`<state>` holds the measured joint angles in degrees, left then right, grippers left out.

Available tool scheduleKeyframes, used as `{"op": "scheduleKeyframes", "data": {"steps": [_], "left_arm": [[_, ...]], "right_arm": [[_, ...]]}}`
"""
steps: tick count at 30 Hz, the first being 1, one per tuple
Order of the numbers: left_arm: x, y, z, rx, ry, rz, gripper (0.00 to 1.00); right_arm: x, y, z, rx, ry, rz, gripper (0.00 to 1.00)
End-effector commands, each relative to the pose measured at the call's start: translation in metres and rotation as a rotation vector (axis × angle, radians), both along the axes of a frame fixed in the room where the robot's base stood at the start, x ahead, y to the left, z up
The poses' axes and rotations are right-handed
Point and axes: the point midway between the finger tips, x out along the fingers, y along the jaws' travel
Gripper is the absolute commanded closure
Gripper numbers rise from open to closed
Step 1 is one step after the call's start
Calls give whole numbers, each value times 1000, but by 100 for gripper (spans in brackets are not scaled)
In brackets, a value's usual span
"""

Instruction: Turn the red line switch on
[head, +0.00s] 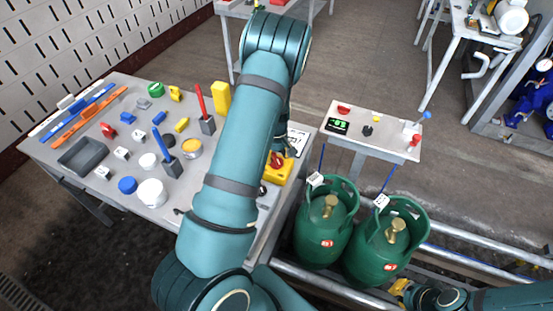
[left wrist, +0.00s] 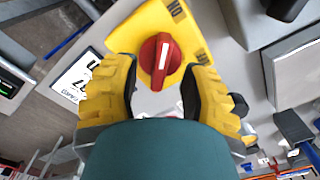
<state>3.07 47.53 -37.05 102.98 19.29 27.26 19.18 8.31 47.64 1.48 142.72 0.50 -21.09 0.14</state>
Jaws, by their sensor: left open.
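The red line switch is a round red rotary knob with a white line, on a yellow box. In the left wrist view the knob (left wrist: 160,60) is at upper middle, its white line nearly upright in the picture. Black lettering shows on the yellow box (left wrist: 140,31) above and right of the knob. My left gripper (left wrist: 160,75) is open, with one yellow finger on each side of the knob; contact cannot be told. In the head view the yellow box (head: 281,176) shows beside my left arm, which hides the left gripper. My right gripper (head: 399,287) is partly visible at the bottom right.
Two green gas cylinders (head: 326,225) (head: 388,240) stand on the rail conveyor. A small console (head: 385,131) with a display and levers stands behind them. A printed sign (left wrist: 76,80) lies near the yellow box.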

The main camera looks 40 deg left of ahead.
Motion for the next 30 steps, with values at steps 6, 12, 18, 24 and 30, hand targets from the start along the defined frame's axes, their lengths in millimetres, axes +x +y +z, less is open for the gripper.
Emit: {"op": "scheduleKeyframes", "data": {"steps": [6, 12, 18, 24, 30], "left_arm": [[1, -1, 47, 0, -3, -2, 56], [1, -1, 81, -1, -2, -1, 56], [0, 0, 96, -1, 0, 0, 56], [-1, 0, 97, -1, 2, 1, 56], [-1, 0, 97, -1, 2, 1, 56]], "right_arm": [[0, 0, 0, 0, 0, 0, 100], [0, 0, 0, 0, 0, 0, 100], [0, 0, 0, 0, 0, 0, 100], [0, 0, 0, 0, 0, 0, 100], [0, 0, 0, 0, 0, 0, 100]]}}
